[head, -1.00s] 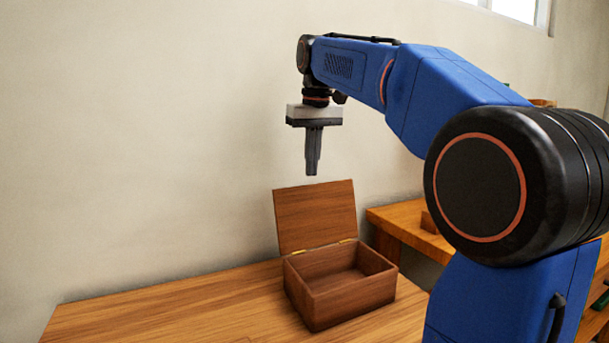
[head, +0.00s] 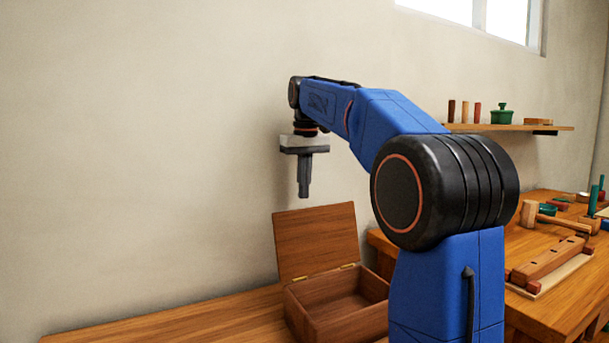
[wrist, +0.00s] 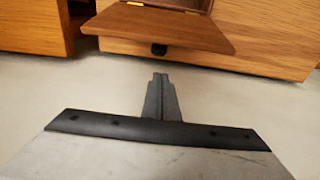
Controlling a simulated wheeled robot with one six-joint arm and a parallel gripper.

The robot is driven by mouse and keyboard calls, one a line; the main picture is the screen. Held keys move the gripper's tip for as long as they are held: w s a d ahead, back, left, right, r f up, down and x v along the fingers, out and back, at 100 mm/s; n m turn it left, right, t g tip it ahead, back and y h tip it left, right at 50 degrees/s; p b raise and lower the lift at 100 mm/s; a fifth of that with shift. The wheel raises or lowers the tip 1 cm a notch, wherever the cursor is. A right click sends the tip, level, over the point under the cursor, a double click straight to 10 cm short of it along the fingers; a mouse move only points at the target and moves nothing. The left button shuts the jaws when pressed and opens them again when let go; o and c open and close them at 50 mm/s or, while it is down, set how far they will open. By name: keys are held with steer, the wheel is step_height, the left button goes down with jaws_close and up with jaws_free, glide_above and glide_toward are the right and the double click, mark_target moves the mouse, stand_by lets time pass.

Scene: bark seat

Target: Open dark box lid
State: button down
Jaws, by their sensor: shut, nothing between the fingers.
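The dark wooden box (head: 350,323) stands on a wooden table in the head view. Its lid (head: 317,241) is raised on two brass hinges at the back edge and leans slightly backward, leaving the box open. The inside looks empty as far as it shows; my arm hides part of the box's right side. My gripper (head: 304,196) points down above the lid's top edge, shut and empty, apart from the lid. In the wrist view the shut fingers (wrist: 160,78) show below the lid (wrist: 165,30), with a gap between them.
The table top (head: 200,318) is clear left of the box. At the right a second bench holds a mallet (head: 550,217) and a wooden block (head: 550,259). A wall shelf (head: 510,127) carries pegs and a green pot (head: 502,115). A plain wall stands behind.

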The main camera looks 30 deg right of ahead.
mark_target(315, 216)
steer(key=shift+s+f, duration=0.6)
steer(key=shift+s, duration=0.35)
steer(key=shift+s+f, duration=0.6)
steer(key=shift+s, duration=0.3)
steer(key=shift+s+r+t, duration=0.25)
steer(key=shift+s+t, duration=0.1)
steer(key=shift+s, duration=0.4)
steer(key=shift+s+r+t, duration=0.2)
steer(key=shift+s+t, duration=0.15)
steer(key=shift+s, duration=0.35)
steer(key=shift+s+r, duration=0.1)
steer(key=shift+s, duration=0.7)
steer(key=shift+w, duration=0.15)
